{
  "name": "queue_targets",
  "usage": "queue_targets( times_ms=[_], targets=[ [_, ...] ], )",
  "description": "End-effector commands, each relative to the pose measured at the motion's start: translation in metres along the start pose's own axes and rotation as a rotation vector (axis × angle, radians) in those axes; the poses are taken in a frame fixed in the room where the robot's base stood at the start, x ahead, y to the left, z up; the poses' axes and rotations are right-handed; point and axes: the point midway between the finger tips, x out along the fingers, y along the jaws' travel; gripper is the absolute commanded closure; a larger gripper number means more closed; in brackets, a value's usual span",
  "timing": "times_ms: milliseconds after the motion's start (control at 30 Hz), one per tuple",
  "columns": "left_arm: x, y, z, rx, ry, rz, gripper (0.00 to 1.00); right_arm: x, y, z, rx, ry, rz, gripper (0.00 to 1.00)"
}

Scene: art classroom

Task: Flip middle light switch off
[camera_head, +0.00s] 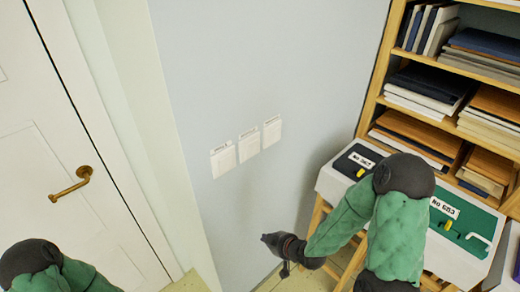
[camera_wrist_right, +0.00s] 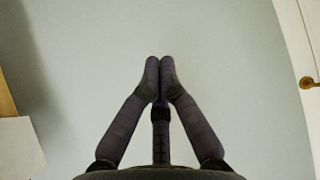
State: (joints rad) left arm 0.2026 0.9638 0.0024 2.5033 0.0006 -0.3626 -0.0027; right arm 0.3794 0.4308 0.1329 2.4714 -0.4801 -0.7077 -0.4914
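Three white light switches are mounted in a row on the pale blue-grey wall. The middle switch (camera_head: 249,144) sits between the left switch (camera_head: 223,159) and the right switch (camera_head: 272,131). Each has a small label at its top; I cannot read the labels or tell the switch positions. My right gripper (camera_head: 268,240) is below the switches and apart from them. In the right wrist view my right gripper (camera_wrist_right: 160,66) is shut with its fingertips together and nothing between them. No switch shows in that view. My left arm shows at the lower left, but its gripper is out of view.
A white door (camera_head: 62,150) with a brass handle (camera_head: 71,185) is on the left. A wooden shelf (camera_head: 381,75) with books and boards stands on the right.

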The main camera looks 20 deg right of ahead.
Motion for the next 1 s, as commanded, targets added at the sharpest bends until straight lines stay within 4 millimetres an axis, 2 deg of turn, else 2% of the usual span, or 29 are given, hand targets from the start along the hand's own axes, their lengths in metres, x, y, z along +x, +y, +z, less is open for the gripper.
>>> queue_targets(
  times_ms=[33,200,467,600,800,1000],
  targets=[
    [0.001,0.000,0.000,0.000,0.000,0.000,0.60,-0.010,0.014,-0.015,-0.065,0.052,0.032,1.00],
    [0.002,-0.001,0.000,0.000,0.000,0.000,0.60,-0.045,0.048,-0.063,-0.303,0.207,0.130,1.00],
    [0.003,-0.001,0.000,0.000,0.000,0.000,0.60,-0.113,0.079,-0.126,-0.681,0.400,0.305,1.00],
    [0.004,-0.001,0.000,0.000,0.000,0.000,0.60,-0.153,0.084,-0.154,-0.892,0.483,0.406,1.00],
    [0.005,-0.002,0.000,0.000,0.000,0.000,0.60,-0.205,0.079,-0.184,-1.170,0.571,0.537,1.00],
    [0.005,-0.002,0.000,0.000,0.000,0.000,0.60,-0.235,0.070,-0.198,-1.344,0.615,0.615,1.00]
  ],
)
